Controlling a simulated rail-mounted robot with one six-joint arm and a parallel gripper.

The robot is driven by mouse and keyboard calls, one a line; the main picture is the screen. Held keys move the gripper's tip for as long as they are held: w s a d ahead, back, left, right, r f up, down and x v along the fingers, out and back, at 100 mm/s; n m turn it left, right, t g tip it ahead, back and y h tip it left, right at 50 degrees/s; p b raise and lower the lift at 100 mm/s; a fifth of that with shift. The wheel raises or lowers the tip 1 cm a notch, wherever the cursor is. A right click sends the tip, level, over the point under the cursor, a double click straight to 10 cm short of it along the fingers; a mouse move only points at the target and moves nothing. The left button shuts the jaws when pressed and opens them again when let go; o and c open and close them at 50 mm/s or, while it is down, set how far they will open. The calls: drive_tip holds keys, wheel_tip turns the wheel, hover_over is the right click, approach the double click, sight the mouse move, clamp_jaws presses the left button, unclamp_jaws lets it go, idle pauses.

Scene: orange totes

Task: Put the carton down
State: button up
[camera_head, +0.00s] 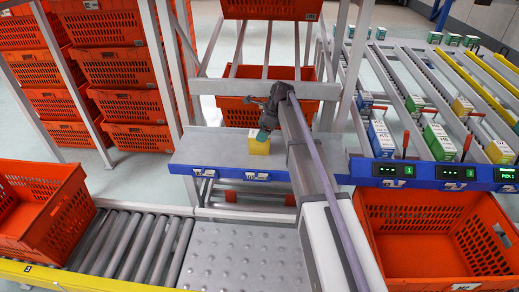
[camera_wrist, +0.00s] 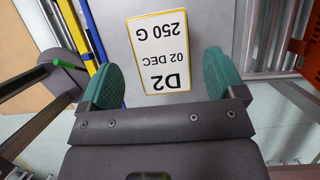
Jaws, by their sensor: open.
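A yellow carton (camera_head: 259,144) stands on the grey shelf (camera_head: 205,150) with the blue front edge, left of my arm. In the wrist view the carton (camera_wrist: 160,45) shows its white top label, upside down, reading "D2", "02 DEC" and "250 G". My gripper (camera_head: 265,132) is at the carton's top in the head view. In the wrist view my gripper (camera_wrist: 162,75) is open, with one green finger on either side of the carton's near end and a visible gap on each side. The carton's underside is hidden.
An orange tote (camera_head: 45,210) sits on the roller conveyor at left. An empty orange tote (camera_head: 430,235) is at lower right. Sloped lanes (camera_head: 410,95) with several cartons are at right. Stacked orange totes (camera_head: 115,65) are at back left. The shelf left of the carton is clear.

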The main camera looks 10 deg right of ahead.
drive_tip(key=b+x, duration=0.5)
drive_tip(key=shift+w+d+f, duration=0.1)
drive_tip(key=shift+d+f, duration=0.05)
drive_tip(key=shift+f, duration=0.05)
drive_tip(key=shift+r, duration=0.25)
drive_tip(key=c, duration=1.2)
wheel_tip(320, 180, up, 11)
drive_tip(key=p, duration=1.2)
drive_tip(key=shift+r, duration=0.25)
drive_tip(key=shift+f, duration=0.2)
